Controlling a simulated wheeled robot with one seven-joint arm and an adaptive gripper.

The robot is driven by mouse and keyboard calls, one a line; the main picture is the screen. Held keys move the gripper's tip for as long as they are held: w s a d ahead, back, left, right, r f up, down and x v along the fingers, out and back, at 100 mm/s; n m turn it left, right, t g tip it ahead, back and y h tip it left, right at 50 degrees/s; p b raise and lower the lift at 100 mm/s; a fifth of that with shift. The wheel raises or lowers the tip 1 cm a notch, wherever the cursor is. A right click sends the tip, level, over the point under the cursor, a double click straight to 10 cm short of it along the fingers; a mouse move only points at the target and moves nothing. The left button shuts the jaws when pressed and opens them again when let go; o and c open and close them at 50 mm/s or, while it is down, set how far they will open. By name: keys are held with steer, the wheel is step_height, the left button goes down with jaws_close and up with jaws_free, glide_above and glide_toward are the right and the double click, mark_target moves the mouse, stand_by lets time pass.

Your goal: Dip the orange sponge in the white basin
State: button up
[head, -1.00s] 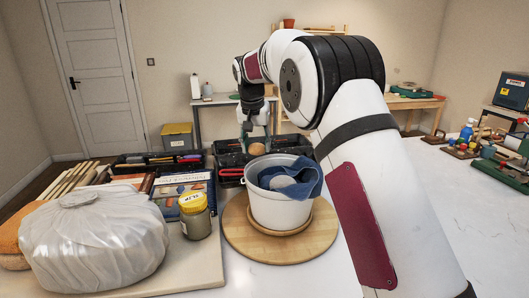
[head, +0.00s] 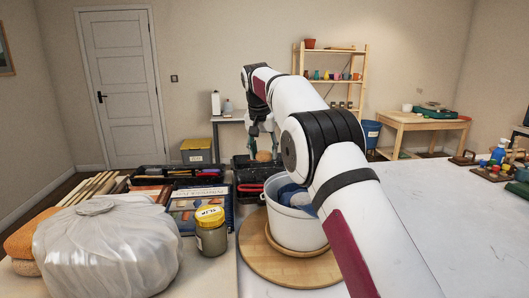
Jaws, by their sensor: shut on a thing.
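My gripper (head: 263,145) is small and far off in the head view, fingers pointing down, beyond the white tub. It is shut on a small rounded orange-tan thing, which looks like the orange sponge (head: 264,156). The sponge shows over the dark toolbox; I cannot tell whether it touches it. The white tub (head: 290,230), probably the white basin, stands nearer on a round wooden board (head: 258,262). A blue cloth (head: 290,196) hangs over its rim. My arm hides the tub's right side, and its inside is mostly out of sight.
Books (head: 200,205) and dark toolboxes (head: 262,178) lie behind. The white tabletop (head: 420,210) is largely clear right of my arm.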

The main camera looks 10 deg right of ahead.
steer(key=shift+f, duration=0.15)
steer(key=shift+f+p, duration=0.55)
steer(key=shift+f, duration=1.8)
steer(key=o, duration=0.4)
steer(key=shift+r+b, duration=0.3)
steer(key=shift+b, duration=0.15)
jaws_close()
